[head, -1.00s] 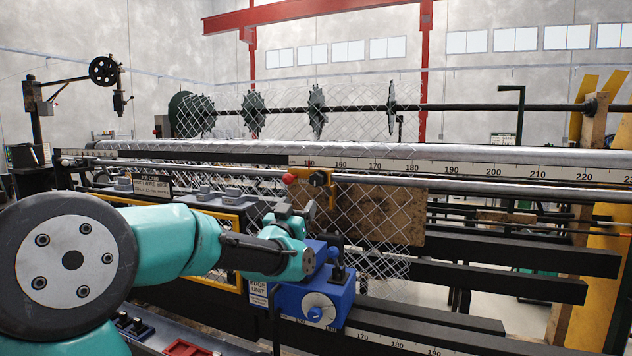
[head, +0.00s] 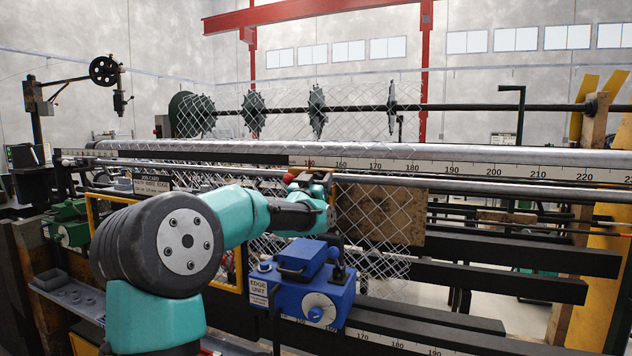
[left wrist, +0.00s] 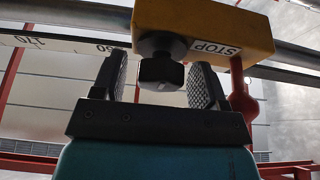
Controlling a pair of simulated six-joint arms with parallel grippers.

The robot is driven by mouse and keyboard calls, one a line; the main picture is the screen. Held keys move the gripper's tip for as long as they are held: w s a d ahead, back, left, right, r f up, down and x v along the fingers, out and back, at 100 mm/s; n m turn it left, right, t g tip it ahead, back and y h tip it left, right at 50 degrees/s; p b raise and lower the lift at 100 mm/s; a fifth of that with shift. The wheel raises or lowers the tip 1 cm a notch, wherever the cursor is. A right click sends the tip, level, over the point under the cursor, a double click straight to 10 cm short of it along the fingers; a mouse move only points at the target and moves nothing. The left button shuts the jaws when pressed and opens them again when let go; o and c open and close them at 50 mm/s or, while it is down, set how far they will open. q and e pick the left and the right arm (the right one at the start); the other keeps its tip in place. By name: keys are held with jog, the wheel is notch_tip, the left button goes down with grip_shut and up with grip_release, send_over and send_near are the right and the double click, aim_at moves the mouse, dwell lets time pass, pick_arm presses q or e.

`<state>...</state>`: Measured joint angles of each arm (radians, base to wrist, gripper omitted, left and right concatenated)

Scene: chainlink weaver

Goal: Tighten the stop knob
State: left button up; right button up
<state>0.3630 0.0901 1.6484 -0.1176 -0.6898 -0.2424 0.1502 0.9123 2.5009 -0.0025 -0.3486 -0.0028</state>
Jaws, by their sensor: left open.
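The stop is a yellow block (left wrist: 205,25) with a white STOP label, on the metal rail in the left wrist view. Its dark faceted knob (left wrist: 161,72) sticks out from the block. My left gripper (left wrist: 157,80) is open, with one ridged finger on each side of the knob. In the head view my left gripper (head: 312,182) is up at the rail and hides most of the stop. My right gripper is not in view.
A red-ended lever (left wrist: 242,100) hangs beside the right finger. The blue edge unit (head: 305,290) stands below my left arm. Wire mesh (head: 375,225) hangs behind the gripper, with a wooden board (head: 405,215) to its right. A ruler scale (head: 470,168) runs above the rail.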

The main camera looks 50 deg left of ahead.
pick_arm(q)
jog(key=shift+c, duration=0.4)
jog(key=c, duration=0.8)
